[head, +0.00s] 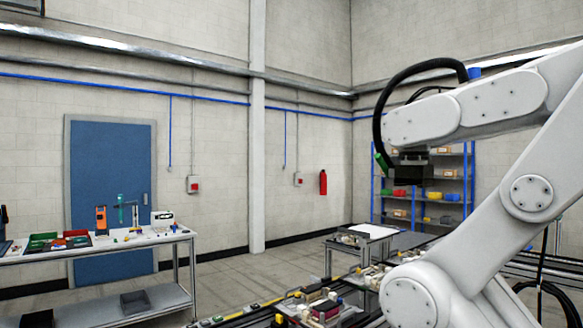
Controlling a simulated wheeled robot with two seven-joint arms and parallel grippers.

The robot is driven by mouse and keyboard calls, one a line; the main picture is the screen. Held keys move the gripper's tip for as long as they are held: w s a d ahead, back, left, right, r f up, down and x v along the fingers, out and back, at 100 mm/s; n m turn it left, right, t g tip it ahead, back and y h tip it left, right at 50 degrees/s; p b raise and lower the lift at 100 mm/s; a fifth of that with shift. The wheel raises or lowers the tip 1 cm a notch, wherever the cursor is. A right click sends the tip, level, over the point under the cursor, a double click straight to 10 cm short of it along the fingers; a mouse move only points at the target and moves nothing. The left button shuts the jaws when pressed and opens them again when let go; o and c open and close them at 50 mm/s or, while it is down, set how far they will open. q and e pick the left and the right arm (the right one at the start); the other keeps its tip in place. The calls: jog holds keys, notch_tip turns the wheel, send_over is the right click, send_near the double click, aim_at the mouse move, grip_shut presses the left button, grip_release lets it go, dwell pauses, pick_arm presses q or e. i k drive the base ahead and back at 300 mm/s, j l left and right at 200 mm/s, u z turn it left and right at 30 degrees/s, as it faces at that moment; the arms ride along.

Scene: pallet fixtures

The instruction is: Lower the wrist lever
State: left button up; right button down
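I cannot make out a wrist lever in the head view. A large white jointed arm (500,100) fills the right side. A black hose loops over its upper link to a dark block (412,165) at its end, with a small green part beside it. I cannot tell what that block is in detail. No gripper that I can recognise as mine shows, and no arm comes in from the left.
A conveyor line (262,306) with several small fixtures runs along the bottom. A workbench (100,247) with trays and tools stands at left before a blue door (112,160). A blue shelf rack (470,190) stands behind the arm. Open floor lies between bench and conveyor.

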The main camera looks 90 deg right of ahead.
aim_at(378, 158)
jog(key=z, duration=2.65)
jog(key=i+j+z, duration=0.2)
jog(key=j+z, duration=0.25)
jog(key=i+j+z, duration=0.1)
jog(key=j+z, duration=0.85)
jog(key=i+j, duration=0.05)
